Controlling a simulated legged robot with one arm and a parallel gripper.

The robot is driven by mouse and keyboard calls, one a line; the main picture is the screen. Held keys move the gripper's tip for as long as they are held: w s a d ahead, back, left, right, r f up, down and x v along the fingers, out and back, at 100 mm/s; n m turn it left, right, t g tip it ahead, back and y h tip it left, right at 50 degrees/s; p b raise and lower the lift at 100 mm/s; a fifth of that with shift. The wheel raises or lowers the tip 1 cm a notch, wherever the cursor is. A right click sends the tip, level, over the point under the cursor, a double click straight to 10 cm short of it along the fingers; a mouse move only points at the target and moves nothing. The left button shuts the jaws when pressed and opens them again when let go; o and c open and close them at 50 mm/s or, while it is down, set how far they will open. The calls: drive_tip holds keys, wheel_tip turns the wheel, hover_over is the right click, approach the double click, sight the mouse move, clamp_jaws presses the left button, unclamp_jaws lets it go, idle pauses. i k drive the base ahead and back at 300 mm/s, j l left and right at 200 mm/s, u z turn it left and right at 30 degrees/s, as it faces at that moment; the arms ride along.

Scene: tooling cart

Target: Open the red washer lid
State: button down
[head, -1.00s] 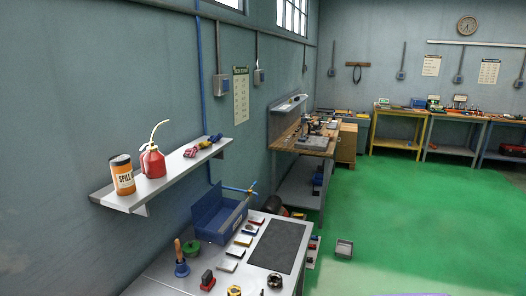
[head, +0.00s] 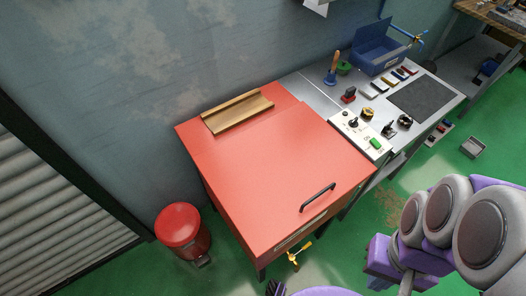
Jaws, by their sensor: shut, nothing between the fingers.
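The red washer (head: 232,217) stands against the wall in the middle of the head view. Its flat red lid (head: 270,165) lies closed on top. A black bar handle (head: 317,198) sits near the lid's front right edge. My arm enters at the lower right, with purple and grey links. My gripper (head: 381,262) seems to be the purple part at its left end, apart from the washer and to the right of the handle. It is shut and empty; its fingertips are hard to make out.
A wooden tray (head: 238,111) lies on the washer's back edge. A control panel (head: 361,134) with a green button adjoins its right side, by a grey bench (head: 312,92). A red bin (head: 182,228) stands left. A yellow valve (head: 296,256) is below the front.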

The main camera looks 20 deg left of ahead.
sight(272, 179)
drive_tip(key=j+u, duration=0.2)
drive_tip(key=u, duration=0.3)
drive_tip(key=i+u, duration=0.25)
drive_tip(key=u, duration=0.15)
drive_tip(key=k+l+z, duration=0.2)
drive_tip(key=k, duration=0.3)
drive_tip(key=l, duration=0.1)
